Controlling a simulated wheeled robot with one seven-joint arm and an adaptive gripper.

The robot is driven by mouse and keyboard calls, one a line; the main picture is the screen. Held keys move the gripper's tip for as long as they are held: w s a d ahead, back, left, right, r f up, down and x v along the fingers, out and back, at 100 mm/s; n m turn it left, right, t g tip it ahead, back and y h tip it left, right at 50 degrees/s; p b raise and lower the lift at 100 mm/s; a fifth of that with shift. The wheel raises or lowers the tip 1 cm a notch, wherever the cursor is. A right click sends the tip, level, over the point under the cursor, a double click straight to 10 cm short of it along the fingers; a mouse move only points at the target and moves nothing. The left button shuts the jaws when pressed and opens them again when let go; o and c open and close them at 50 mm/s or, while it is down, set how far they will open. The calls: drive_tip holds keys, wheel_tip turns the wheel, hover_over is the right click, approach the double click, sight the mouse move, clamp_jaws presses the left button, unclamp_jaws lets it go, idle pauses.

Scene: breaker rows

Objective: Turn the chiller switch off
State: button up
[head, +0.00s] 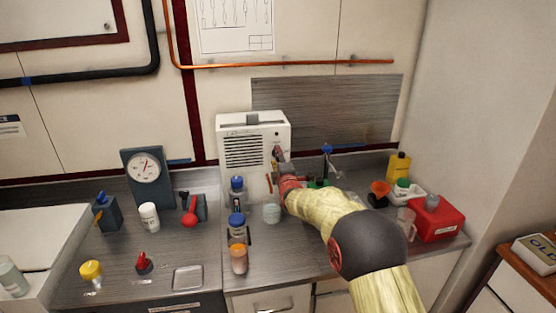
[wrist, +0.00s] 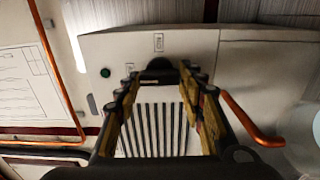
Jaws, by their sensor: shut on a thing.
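The chiller (head: 233,117) is a white box with a slatted grille, standing against the wall at the back of the counter. My gripper (head: 280,162) is at the right part of its front face in the head view. In the wrist view, my gripper's (wrist: 159,82) two fingers close around a dark switch knob (wrist: 158,70) on the white panel. A small marked label (wrist: 158,42) is beside the knob, and a green lamp (wrist: 105,72) is to its left. The fingers hide part of the knob, and I cannot tell which position it is in.
A dial gauge (head: 147,176) is to the left. A red container (head: 438,220) and yellow bottle (head: 398,167) are to the right. An orange bar (wrist: 253,118) shows right of the fingers.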

idle(0.4)
drive_tip(key=o, duration=1)
drive_tip(key=shift+a, duration=0.1)
drive_tip(key=shift+o, duration=0.9)
drive_tip(key=v, duration=1.2)
